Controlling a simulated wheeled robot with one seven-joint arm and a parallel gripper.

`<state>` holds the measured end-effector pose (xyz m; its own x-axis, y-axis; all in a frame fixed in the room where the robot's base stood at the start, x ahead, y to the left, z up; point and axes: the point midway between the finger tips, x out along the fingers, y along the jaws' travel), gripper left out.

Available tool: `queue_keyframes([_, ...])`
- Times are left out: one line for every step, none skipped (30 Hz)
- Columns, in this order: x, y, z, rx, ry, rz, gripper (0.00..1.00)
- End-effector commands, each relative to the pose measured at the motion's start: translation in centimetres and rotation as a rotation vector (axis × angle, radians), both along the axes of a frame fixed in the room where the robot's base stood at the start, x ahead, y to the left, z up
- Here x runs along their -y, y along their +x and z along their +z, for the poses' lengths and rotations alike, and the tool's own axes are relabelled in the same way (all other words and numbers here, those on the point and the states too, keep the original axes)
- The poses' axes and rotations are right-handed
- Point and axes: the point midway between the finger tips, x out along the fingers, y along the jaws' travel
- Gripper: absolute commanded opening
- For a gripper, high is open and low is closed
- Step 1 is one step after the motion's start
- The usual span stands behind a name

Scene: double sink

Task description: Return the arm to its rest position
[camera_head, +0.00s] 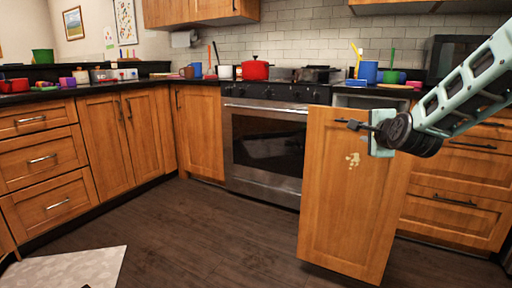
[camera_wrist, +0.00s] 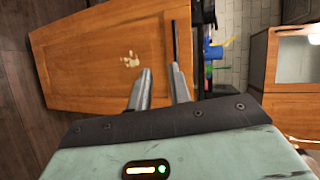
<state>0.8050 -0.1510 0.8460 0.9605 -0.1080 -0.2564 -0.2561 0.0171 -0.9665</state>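My gripper (camera_head: 352,124) is at the upper right part of a wooden cabinet door (camera_head: 340,215), which stands swung open to the right of the oven. In the wrist view my gripper's two grey fingers (camera_wrist: 160,69) are apart, with nothing seen held between them. The door (camera_wrist: 95,65) fills the left of that view. A dark bar handle (camera_wrist: 174,40) on the door lies just beyond the right fingertip; I cannot tell if they touch. My arm (camera_head: 465,90) reaches in from the right, hiding part of the counter and drawers.
An oven (camera_head: 265,150) with a red pot (camera_head: 255,69) on top is left of the door. A blue cup (camera_head: 368,72) and other items stand on the counter behind my gripper. A dark microwave (camera_head: 450,58) is at right. Dark floor (camera_head: 190,235) is clear, with a pale rug (camera_head: 75,268).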

Motion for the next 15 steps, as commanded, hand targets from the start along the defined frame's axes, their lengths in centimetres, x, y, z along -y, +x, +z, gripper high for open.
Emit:
queue_keyframes([-2.6,-0.8,-0.7,-0.049,-0.047,0.068,0.20])
queue_keyframes([-4.2,-1.5,-1.4,-0.088,-0.084,0.115,0.20])
queue_keyframes([-6.5,-2.7,-2.3,-0.143,-0.142,0.188,0.20])
queue_keyframes([-8.3,-3.7,-3.1,-0.186,-0.190,0.248,0.20])
queue_keyframes([-10.0,-4.9,-3.9,-0.229,-0.241,0.312,0.20])
queue_keyframes([-12.2,-6.6,-4.9,-0.282,-0.309,0.399,0.20])
queue_keyframes([-13.8,-8.0,-5.7,-0.321,-0.363,0.467,0.20])
queue_keyframes([-15.2,-9.4,-6.4,-0.357,-0.416,0.536,0.20])
queue_keyframes([-17.0,-11.6,-7.5,-0.405,-0.488,0.630,0.20])
queue_keyframes([-18.2,-13.2,-8.1,-0.437,-0.545,0.703,0.20])
queue_keyframes([-19.3,-15.0,-8.9,-0.469,-0.601,0.778,0.20])
queue_keyframes([-20.6,-17.5,-9.8,-0.508,-0.678,0.880,0.20])
queue_keyframes([-21.4,-19.3,-10.4,-0.535,-0.735,0.956,0.20])
queue_keyframes([-22.1,-21.2,-11.0,-0.560,-0.792,1.034,0.20])
queue_keyframes([-22.7,-23.6,-11.7,-0.589,-0.862,1.133,0.20])
